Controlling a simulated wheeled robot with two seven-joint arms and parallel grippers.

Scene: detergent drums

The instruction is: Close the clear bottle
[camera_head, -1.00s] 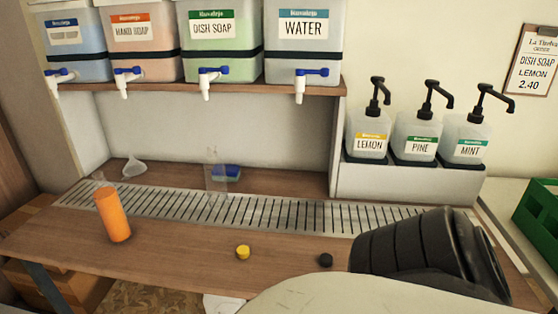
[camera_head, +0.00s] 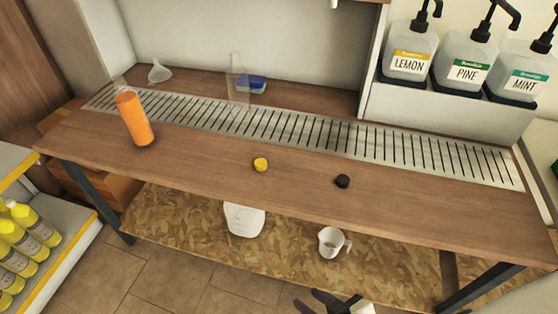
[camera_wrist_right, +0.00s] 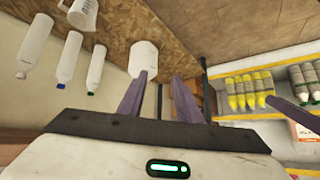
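A clear, see-through bottle (camera_head: 238,88) stands upright on the slotted metal grate near the back of the bench; no cap shows on it. A yellow cap (camera_head: 260,164) and a black cap (camera_head: 342,181) lie on the wood in front of the grate. An orange-filled bottle (camera_head: 134,119) stands at the left. My right gripper (camera_head: 310,299) is low at the bottom edge of the head view, below the bench front. The right wrist view shows its two fingers (camera_wrist_right: 159,80) apart and empty. A dark finger-like part at that view's right edge may be my left gripper (camera_wrist_right: 288,110).
A funnel (camera_head: 159,71) and a blue sponge (camera_head: 251,84) sit behind the grate. Pump bottles (camera_head: 467,60) stand on a ledge at right. A white jug (camera_head: 244,219) and a cup (camera_head: 332,242) sit on the lower shelf. The bench front is mostly clear.

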